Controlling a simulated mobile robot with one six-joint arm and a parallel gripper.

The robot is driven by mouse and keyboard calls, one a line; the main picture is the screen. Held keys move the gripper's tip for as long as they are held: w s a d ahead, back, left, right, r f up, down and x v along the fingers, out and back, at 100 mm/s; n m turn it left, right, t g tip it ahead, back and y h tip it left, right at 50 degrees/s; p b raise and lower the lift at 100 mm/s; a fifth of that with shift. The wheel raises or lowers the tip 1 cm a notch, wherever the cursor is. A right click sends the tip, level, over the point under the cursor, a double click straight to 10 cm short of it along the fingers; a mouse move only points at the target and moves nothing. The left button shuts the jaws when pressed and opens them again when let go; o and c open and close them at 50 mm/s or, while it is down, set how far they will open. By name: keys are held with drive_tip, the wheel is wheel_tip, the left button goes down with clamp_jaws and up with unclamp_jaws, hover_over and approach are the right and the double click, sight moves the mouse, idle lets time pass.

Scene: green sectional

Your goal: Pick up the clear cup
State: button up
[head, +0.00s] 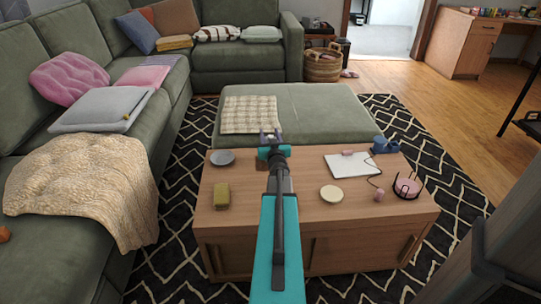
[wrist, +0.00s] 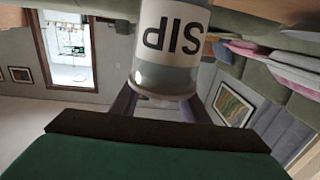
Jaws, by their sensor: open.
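The clear cup (wrist: 172,45) fills the upper middle of the wrist view, with a white band lettered "SIP" that appears upside down. Its rounded clear base is nearest my gripper (wrist: 162,93), whose two fingers spread to either side of it. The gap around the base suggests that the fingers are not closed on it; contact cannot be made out. In the head view my gripper (head: 270,136) is over the far edge of the wooden coffee table (head: 300,213), and the cup is too small or hidden to make out clearly.
The table also bears a grey dish (head: 222,157), a yellow-green block (head: 222,195), a cream disc (head: 332,194), a white pad (head: 345,166), a blue object (head: 386,145) and a pink dish with a dark rack (head: 407,187). A green ottoman (head: 320,112) stands behind.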

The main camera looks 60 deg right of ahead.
drive_tip(key=shift+w+d, duration=0.35)
drive_tip(key=shift+d, duration=0.1)
idle(0.3)
clamp_jaws()
